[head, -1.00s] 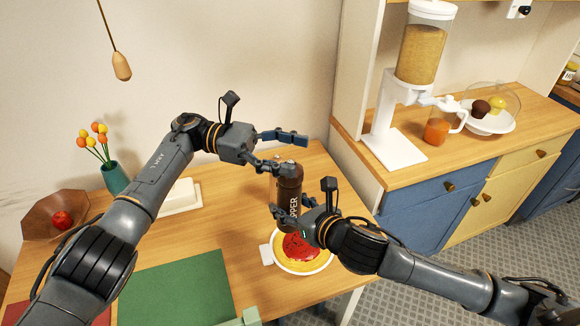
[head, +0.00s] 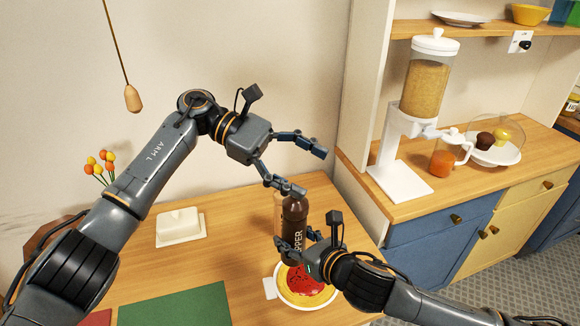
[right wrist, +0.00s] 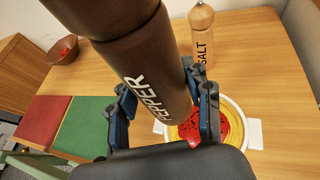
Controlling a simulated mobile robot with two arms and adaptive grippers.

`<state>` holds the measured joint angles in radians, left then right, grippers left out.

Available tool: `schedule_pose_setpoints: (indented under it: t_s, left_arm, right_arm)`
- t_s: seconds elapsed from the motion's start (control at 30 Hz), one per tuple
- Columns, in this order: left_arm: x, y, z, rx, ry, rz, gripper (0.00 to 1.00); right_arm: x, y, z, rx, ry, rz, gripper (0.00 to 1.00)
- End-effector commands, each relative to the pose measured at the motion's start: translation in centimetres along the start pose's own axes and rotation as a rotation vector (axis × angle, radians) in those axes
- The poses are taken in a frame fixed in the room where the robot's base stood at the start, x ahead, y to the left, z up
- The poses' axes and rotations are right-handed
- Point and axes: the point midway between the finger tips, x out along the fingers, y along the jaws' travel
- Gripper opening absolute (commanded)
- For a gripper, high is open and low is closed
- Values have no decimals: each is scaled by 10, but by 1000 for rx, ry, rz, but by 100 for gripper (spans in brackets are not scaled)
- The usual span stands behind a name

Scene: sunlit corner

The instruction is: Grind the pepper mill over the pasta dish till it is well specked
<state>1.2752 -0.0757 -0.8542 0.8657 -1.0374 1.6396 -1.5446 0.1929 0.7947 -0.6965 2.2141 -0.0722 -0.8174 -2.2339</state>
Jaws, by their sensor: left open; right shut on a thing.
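The dark brown pepper mill (head: 295,214) stands upright over the pasta dish (head: 305,307), held by my right gripper (head: 297,240), whose fingers close around its lower body. In the right wrist view the mill (right wrist: 150,62) looms large and hides part of the dish (right wrist: 254,134). The pasta is yellow with red sauce (right wrist: 216,128), and a few small dark specks seem to show on it. My left gripper (head: 311,172) is open and empty just above the mill's top. Its lower finger is close to the top; I cannot tell whether it touches.
A wooden salt mill (right wrist: 202,22) stands behind the pepper mill. A white butter dish (head: 180,226) and a green mat (head: 175,303) are on the table. At right, a counter holds a cereal dispenser (head: 425,88) and an orange drink (head: 442,163). Bare table lies between butter dish and pasta.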

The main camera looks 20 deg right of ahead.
Motion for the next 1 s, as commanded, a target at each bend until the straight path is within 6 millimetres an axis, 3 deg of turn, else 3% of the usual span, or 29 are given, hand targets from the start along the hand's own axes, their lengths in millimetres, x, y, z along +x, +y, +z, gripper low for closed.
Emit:
schedule_pose_setpoints:
  t_s: [0.2, 0.5, 0.77, 1.0]
  left_arm:
    - [11, -20, 13, 524, 506, -258, 76]
    - [-10, -32, 18, 1097, 1020, -685, 76]
    - [-20, -33, 22, 1270, 1167, -860, 76]
    - [-12, -30, -6, 1275, 1167, -868, 76]
  right_arm:
    - [0, 0, 1, 0, -3, 0, 7]
    - [0, 0, 1, 0, -3, 0, 7]
    - [0, 0, 1, 0, -3, 0, 7]
    - [0, 0, 1, 0, -3, 0, 7]
